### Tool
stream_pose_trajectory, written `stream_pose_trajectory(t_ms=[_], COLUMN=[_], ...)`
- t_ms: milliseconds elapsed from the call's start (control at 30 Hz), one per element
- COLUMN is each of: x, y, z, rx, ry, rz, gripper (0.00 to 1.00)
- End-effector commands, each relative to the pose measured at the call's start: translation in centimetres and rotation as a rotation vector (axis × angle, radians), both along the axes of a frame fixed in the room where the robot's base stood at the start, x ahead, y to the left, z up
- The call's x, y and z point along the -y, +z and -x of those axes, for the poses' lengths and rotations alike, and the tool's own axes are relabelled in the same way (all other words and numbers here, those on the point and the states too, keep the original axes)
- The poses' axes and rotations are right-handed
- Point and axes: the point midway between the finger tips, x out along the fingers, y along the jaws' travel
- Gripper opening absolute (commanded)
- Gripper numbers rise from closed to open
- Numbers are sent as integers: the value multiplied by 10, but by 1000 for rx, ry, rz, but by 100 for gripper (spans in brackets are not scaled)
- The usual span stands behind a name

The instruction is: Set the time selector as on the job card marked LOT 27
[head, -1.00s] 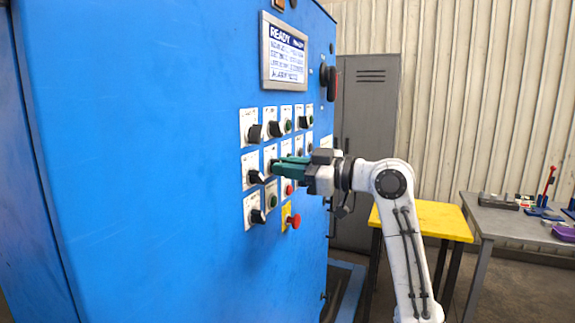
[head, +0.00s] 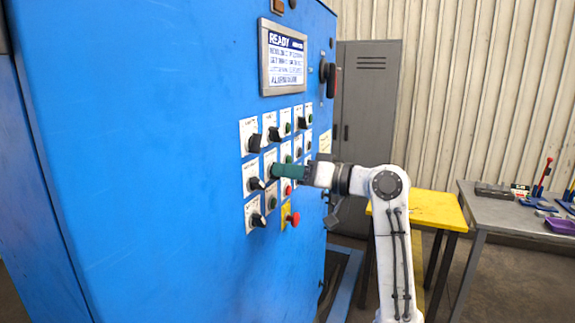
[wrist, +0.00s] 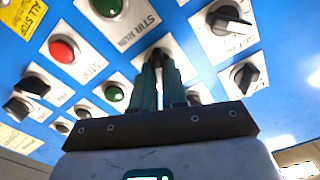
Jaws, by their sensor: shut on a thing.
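My gripper (head: 274,170) reaches the blue furnace panel from the right, its teal fingers at a selector in the middle row. In the wrist view the gripper (wrist: 158,64) is shut on a dark selector knob (wrist: 157,53) on a white label plate. The fingers hide most of this knob and its pointer. Its label cannot be read, so I cannot tell if it is the time selector. The display screen (head: 284,57) reads READY; its smaller lines are blurred. No card marked LOT 27 can be made out.
Close around the held knob are other black selectors (wrist: 229,20), a green button (wrist: 114,93) and a red stop button (wrist: 63,49). A red mushroom button (head: 293,219) sits lower down. A yellow table (head: 432,209) and grey bench (head: 490,215) stand to the right.

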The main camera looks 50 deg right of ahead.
Motion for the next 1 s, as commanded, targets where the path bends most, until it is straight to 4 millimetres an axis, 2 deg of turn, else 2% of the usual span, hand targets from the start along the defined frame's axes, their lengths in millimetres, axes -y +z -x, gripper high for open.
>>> stream_pose_trajectory(t_ms=[233,700,733,1000], x=[0,0,0,0], y=[-2,-3,-3,-1], z=[-1,-1,-1,0], rx=[-27,-30,-30,-27], ry=[1,1,1,0], rz=[-62,-72,-72,-71], gripper=[0,0,15,38])
